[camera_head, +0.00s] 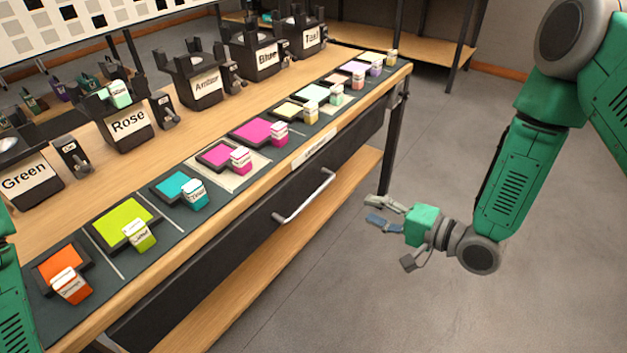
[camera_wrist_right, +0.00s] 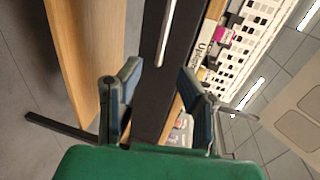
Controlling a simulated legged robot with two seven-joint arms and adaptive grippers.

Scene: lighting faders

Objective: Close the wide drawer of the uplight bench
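The bench (camera_head: 395,75) runs diagonally across the head view, with a light wooden top. Under its front edge is the wide drawer (camera_head: 250,245), with a dark front and a silver bar handle (camera_head: 304,197). No drawer interior shows, and I cannot tell how far the front stands out. My right gripper (camera_head: 373,210) is open and empty, to the right of the handle and apart from it. In the right wrist view, the drawer front (camera_wrist_right: 153,85) and handle (camera_wrist_right: 166,35) lie beyond the open fingers (camera_wrist_right: 160,92). My left gripper is out of view.
Labelled fixtures such as Rose (camera_head: 128,124) and Green (camera_head: 28,180) stand on the top. Coloured tiles and small blocks line a dark strip along its front. A wooden lower shelf (camera_head: 215,310) runs below the drawer. The grey floor (camera_head: 400,310) is clear around my right gripper.

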